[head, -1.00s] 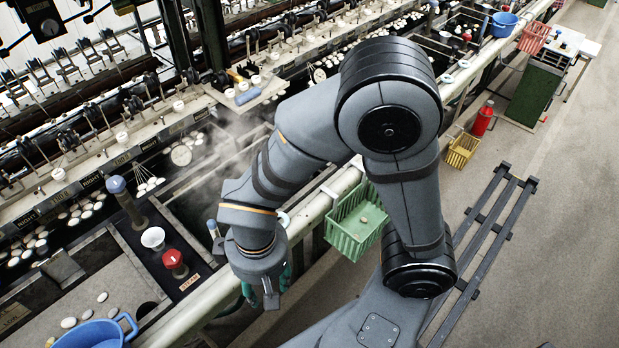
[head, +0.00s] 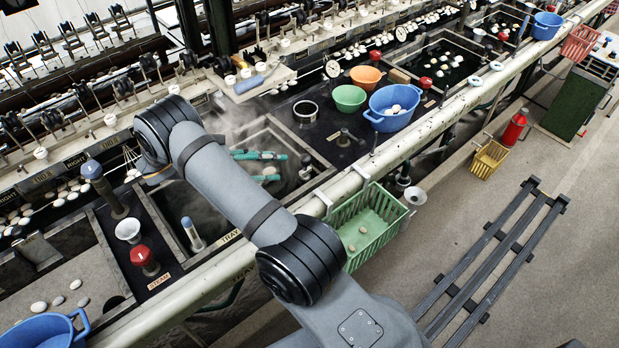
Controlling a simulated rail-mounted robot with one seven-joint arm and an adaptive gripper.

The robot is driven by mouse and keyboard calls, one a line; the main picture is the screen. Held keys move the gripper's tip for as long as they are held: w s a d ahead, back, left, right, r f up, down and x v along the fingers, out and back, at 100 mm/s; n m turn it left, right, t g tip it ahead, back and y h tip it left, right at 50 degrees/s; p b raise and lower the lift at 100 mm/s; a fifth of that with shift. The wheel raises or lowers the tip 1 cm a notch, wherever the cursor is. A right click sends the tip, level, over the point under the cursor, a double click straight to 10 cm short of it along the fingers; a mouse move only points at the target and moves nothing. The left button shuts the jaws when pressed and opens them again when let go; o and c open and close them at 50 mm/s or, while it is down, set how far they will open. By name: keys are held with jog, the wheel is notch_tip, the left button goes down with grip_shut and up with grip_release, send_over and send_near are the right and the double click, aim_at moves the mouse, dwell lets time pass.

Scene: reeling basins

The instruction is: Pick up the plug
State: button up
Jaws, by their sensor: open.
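A grey upright cylinder with a light blue top (head: 193,232), which looks like the plug, stands in the dark basin left of my forearm. Its lower end is in the basin. My gripper (head: 281,168) shows by its teal fingers on the other side of the forearm, pointing right over the steaming basin. The fingers are apart and open. A small pale oval shows between them; I cannot tell whether it is in the jaws or behind them. My forearm hides the gripper's body and part of the basin. The gripper is clear of the plug.
A long pale rail (head: 330,188) runs along the front. A green basket (head: 345,262) hangs from it. Bowls stand at the back right.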

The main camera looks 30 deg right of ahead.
aim_at(304, 160)
jog(key=shift+m, duration=0.3)
jog(key=p+x, duration=0.1)
jog(key=x, duration=0.2)
jog(key=p+x, duration=0.2)
jog(key=x, duration=0.1)
jog(key=r+p+x, duration=0.1)
jog(key=x, duration=0.3)
jog(key=shift+w+d+p, duration=0.15)
jog(key=shift+d+p, duration=0.1)
jog(key=shift+p, duration=0.05)
jog(key=shift+d+f, duration=0.2)
jog(key=shift+f, duration=0.05)
jog(key=c, duration=1.1)
grip_shut()
